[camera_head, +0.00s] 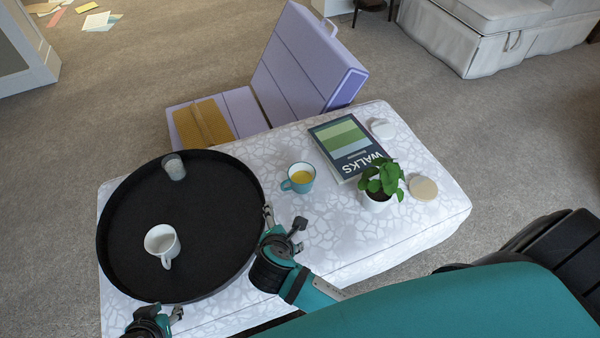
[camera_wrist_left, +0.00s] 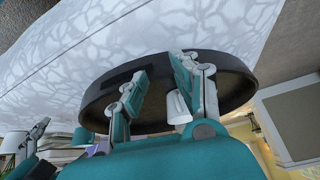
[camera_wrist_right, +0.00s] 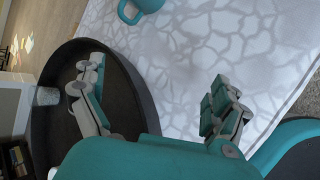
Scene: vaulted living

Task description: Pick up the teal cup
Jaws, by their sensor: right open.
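The teal cup (camera_head: 298,178) stands upright on the white patterned ottoman, with yellow-orange contents and its handle to the left. It also shows at the top edge of the right wrist view (camera_wrist_right: 148,5), partly cut off. My right gripper (camera_head: 284,217) is open and empty, at the right rim of the black tray and nearer to me than the cup, apart from it. Its spread fingers also show in the right wrist view (camera_wrist_right: 155,78). My left gripper (camera_head: 160,317) is at the tray's near edge; in the left wrist view its fingers (camera_wrist_left: 160,68) are apart with nothing between their tips.
The round black tray (camera_head: 205,255) holds a white mug (camera_head: 160,240) and a clear glass (camera_head: 174,167). Right of the cup are a book (camera_head: 345,140), a potted plant (camera_head: 380,185), a round coaster (camera_head: 423,188) and a white object (camera_head: 383,129). The ottoman (camera_head: 330,235) is bare just before the cup.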

